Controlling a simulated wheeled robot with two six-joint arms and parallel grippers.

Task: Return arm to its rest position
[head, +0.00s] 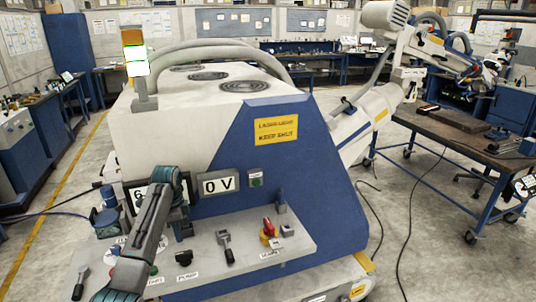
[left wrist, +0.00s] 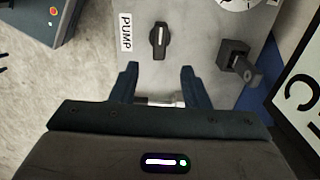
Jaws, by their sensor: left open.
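A white jointed arm (head: 368,108) rises from the right side of the blue-and-white machine (head: 310,190). It bends at a thick upper joint (head: 385,14) and reaches out to the right over a workbench. My left gripper (head: 184,232) is over the machine's front control shelf (head: 235,245), far from that arm. In the left wrist view its two fingers (left wrist: 159,70) are apart. A dark PUMP knob (left wrist: 160,40) lies beyond the fingertips; a small pale metallic piece (left wrist: 160,100) shows between the finger bases, and I cannot tell whether it is touched. My right gripper is not seen.
The shelf holds a red knob (head: 268,227), a lever (head: 225,246) and other switches. A 0 V display (head: 217,182) is on the panel above. A dark block-shaped control (left wrist: 238,58) stands right of the knob. Cables cross the floor between machine and workbench (head: 460,135).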

